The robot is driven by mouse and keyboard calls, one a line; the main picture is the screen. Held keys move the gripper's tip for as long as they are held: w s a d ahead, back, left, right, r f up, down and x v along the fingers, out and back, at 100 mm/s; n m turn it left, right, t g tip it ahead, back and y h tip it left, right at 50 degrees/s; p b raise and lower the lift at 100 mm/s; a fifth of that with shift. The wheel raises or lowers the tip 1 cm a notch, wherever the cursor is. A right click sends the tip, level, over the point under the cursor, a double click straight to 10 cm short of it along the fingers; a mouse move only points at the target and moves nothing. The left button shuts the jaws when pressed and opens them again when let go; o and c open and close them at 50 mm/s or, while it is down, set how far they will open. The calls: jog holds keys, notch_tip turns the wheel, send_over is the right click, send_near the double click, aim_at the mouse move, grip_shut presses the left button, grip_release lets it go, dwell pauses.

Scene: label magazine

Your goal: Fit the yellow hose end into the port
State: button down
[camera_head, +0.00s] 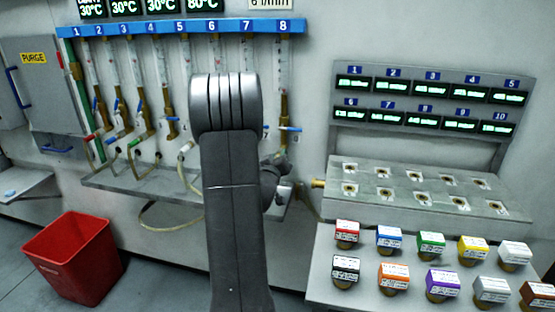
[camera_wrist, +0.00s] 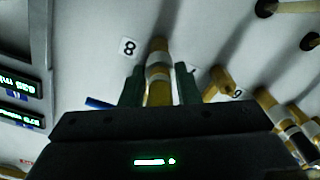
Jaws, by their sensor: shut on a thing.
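In the wrist view my gripper (camera_wrist: 159,85) has its two green fingers on either side of a yellow-gold hose end (camera_wrist: 158,92) with a pale band. The hose end points toward the grey wall beside the label 8. A brass piece (camera_wrist: 157,48) shows in line beyond it. I cannot tell whether this is the port or part of the hose end, nor whether they touch. In the head view my arm hides most of the gripper and the hose end; part of my wrist shows near the rack's right end.
Numbered flow tubes hang under a blue rail (camera_head: 180,28). Their valves and hoses stand close together; another brass fitting (camera_wrist: 222,82) is beside my right finger. A grey connector block (camera_head: 415,190) and coloured caps lie right. A red bin (camera_head: 72,255) stands on the floor.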

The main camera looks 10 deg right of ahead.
jog(key=shift+w+d, duration=0.2)
jog(key=shift+w, duration=0.2)
jog(key=c, duration=1)
grip_release()
jog(key=b+v, duration=0.1)
jog(key=v, duration=1.2)
jog(key=shift+s+a, duration=0.15)
jog(key=shift+s, duration=0.25)
jog(key=shift+w, duration=0.1)
jog(key=p+x, duration=0.1)
jog(key=x, duration=1.2)
jog(key=shift+w+d, duration=0.2)
jog(key=shift+w, duration=0.15)
jog(key=shift+s+a, duration=0.15)
jog(key=shift+s, duration=0.2)
